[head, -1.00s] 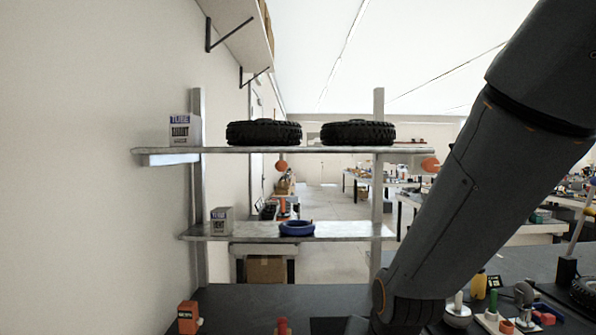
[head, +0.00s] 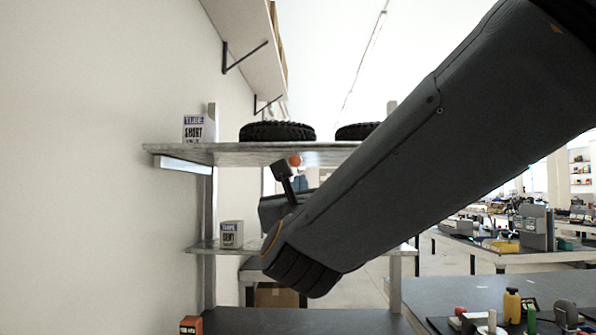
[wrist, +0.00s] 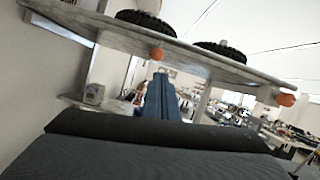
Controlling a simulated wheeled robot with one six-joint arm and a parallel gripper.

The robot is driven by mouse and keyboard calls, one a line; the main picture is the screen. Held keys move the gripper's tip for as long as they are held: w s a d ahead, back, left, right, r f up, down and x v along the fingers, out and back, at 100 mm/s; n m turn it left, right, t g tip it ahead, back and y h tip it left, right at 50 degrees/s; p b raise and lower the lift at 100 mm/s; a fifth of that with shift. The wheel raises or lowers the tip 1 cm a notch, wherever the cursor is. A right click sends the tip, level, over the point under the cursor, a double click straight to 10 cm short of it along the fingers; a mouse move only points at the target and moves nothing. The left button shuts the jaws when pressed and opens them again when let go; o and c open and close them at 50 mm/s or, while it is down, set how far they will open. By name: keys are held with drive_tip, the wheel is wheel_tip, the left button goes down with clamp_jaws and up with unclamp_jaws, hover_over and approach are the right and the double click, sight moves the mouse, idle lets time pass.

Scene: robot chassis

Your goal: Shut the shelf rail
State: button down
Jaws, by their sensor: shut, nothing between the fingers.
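The upper shelf (head: 230,152) has an orange knob (head: 295,160) under its front edge. In the wrist view the same shelf edge (wrist: 215,68) carries a left orange knob (wrist: 158,54) and a right orange knob (wrist: 287,100). I cannot make out a separate rail between them. My gripper (wrist: 160,74) is shut and empty, its blue-looking fingers pointing at the shelf just below the left knob. In the head view my arm hides the right knob and part of the shelf. I cannot tell whether the fingers touch the knob.
Two black tyres, one at the left (head: 277,131) and one partly hidden (head: 357,131), and a white box (head: 198,129) stand on the upper shelf. A smaller box (head: 231,234) stands on the lower shelf (head: 207,247). A wall is close on the left. A dark workbench (head: 480,296) stands below.

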sight(299, 146)
drive_tip(key=p+x, duration=0.3)
drive_tip(key=x, duration=0.7)
drive_tip(key=r, duration=0.1)
drive_tip(key=s+r+p, duration=0.1)
drive_tip(key=r, duration=0.1)
drive_tip(key=s+r+p, duration=0.1)
drive_tip(key=r, duration=0.1)
drive_tip(key=shift+s+a+r, duration=0.15)
drive_tip(key=shift+s, duration=0.05)
drive_tip(key=shift+w, duration=0.1)
drive_tip(key=shift+f, duration=0.25)
drive_tip(key=shift+p, duration=0.3)
